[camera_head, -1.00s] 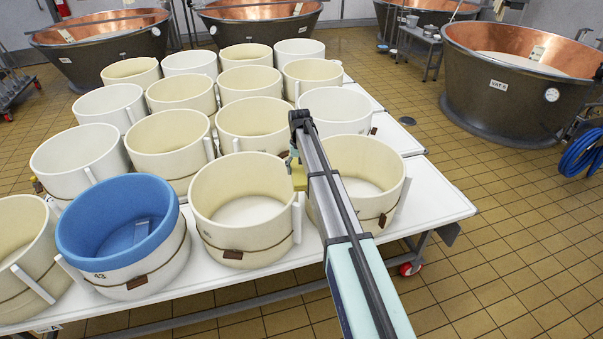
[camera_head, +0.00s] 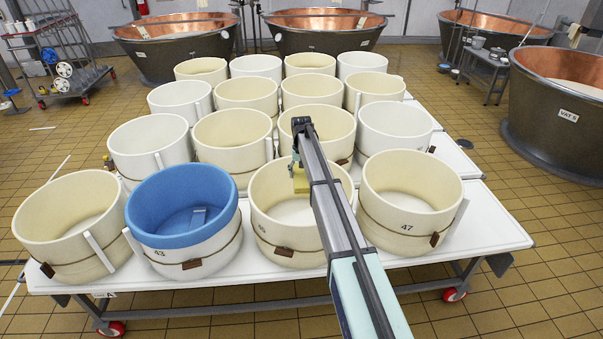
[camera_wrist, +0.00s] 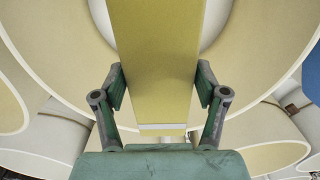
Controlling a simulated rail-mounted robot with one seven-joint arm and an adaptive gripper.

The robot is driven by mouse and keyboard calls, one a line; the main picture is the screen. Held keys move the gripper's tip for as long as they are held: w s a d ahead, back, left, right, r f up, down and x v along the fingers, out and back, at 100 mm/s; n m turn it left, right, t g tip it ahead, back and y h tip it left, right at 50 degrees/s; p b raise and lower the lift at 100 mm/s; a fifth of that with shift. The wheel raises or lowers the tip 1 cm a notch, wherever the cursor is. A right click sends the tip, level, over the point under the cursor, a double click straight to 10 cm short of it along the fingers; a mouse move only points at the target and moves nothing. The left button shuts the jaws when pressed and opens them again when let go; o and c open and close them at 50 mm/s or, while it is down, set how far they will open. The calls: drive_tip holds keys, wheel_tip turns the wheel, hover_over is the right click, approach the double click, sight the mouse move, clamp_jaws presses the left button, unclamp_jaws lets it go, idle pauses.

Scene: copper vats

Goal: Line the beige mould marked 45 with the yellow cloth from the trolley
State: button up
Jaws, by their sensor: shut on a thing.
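The beige mould marked 45 (camera_head: 290,235) stands in the front row of the table in the head view. A blue-lined mould marked 43 is on its left and a beige mould marked 47 on its right. My gripper (camera_head: 298,168) is over the opening of mould 45 in that view, and my arm hides part of its right side. My gripper is shut on the yellow cloth (camera_wrist: 157,50), which shows as a flat, folded strip between the fingers in the wrist view. The cloth's far end is out of that frame. Its height above the mould's floor is unclear.
The blue-lined mould 43 (camera_head: 185,235) and beige mould 47 (camera_head: 410,228) stand close on either side. Several beige and white moulds fill the white table (camera_head: 490,225) behind. Copper vats (camera_head: 175,55) stand at the back and right. The tabletop's right end is bare.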

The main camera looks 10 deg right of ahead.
drive_tip(key=shift+f+b, duration=5.8)
drive_tip(key=shift+f, duration=9.3)
drive_tip(key=shift+f, duration=0.25)
